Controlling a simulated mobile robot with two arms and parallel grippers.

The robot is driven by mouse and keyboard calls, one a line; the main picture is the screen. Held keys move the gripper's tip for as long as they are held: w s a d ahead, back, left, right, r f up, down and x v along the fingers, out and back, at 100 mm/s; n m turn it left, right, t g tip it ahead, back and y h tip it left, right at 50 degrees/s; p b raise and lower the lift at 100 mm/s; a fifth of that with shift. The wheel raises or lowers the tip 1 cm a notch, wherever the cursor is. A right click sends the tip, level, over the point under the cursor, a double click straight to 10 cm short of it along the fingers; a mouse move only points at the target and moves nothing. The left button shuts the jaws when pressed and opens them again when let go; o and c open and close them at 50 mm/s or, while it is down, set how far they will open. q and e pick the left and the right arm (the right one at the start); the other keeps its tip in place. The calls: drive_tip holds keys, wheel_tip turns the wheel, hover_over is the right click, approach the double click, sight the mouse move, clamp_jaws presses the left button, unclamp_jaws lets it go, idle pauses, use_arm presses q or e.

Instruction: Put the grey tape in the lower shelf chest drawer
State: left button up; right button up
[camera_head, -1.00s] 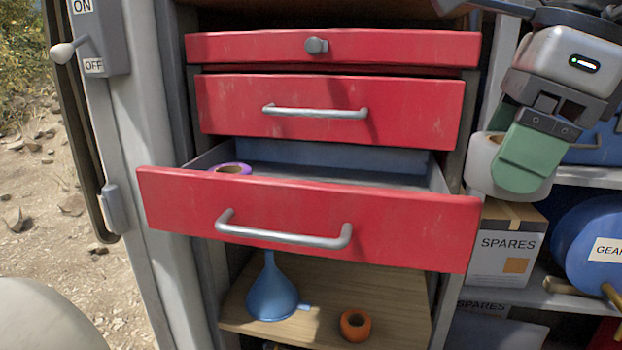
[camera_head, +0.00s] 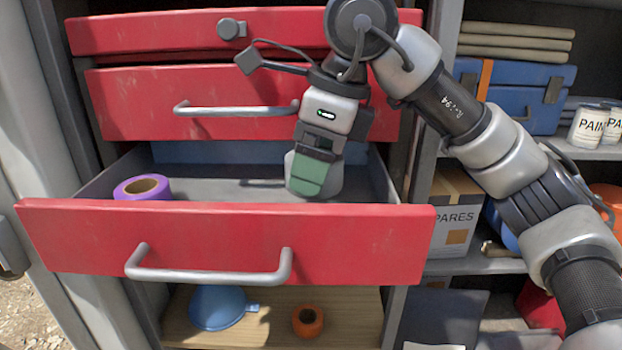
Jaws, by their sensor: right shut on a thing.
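The lower red drawer (camera_head: 220,240) of the chest is pulled open. My right gripper (camera_head: 308,188) points down over the right part of its inside. It is shut on the grey tape (camera_head: 333,180), a pale grey roll mostly hidden behind the green fingers. I cannot tell whether the roll touches the drawer floor. A purple tape roll (camera_head: 143,187) lies in the drawer at the left. My left gripper is not in view.
Two upper red drawers (camera_head: 190,100) sit above and behind the open one. Below, a wooden shelf holds a blue funnel (camera_head: 218,308) and an orange tape roll (camera_head: 308,320). A SPARES box (camera_head: 455,215) stands to the right. The drawer's middle floor is clear.

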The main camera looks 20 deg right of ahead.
wheel_tip(320, 180, down, 4)
drive_tip(key=shift+s+r+p, duration=0.1)
drive_tip(key=shift+r+p, duration=0.15)
drive_tip(key=shift+p, duration=0.55)
drive_tip(key=shift+f, duration=0.25)
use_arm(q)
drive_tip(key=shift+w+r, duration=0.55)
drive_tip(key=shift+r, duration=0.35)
use_arm(e)
drive_tip(key=shift+f, duration=0.1)
drive_tip(key=shift+f+b, duration=0.15)
drive_tip(key=shift+b, duration=0.15)
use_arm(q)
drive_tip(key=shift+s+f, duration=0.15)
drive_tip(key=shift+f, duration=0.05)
use_arm(e)
drive_tip(key=o, duration=0.9)
drive_tip(key=shift+o, duration=0.2)
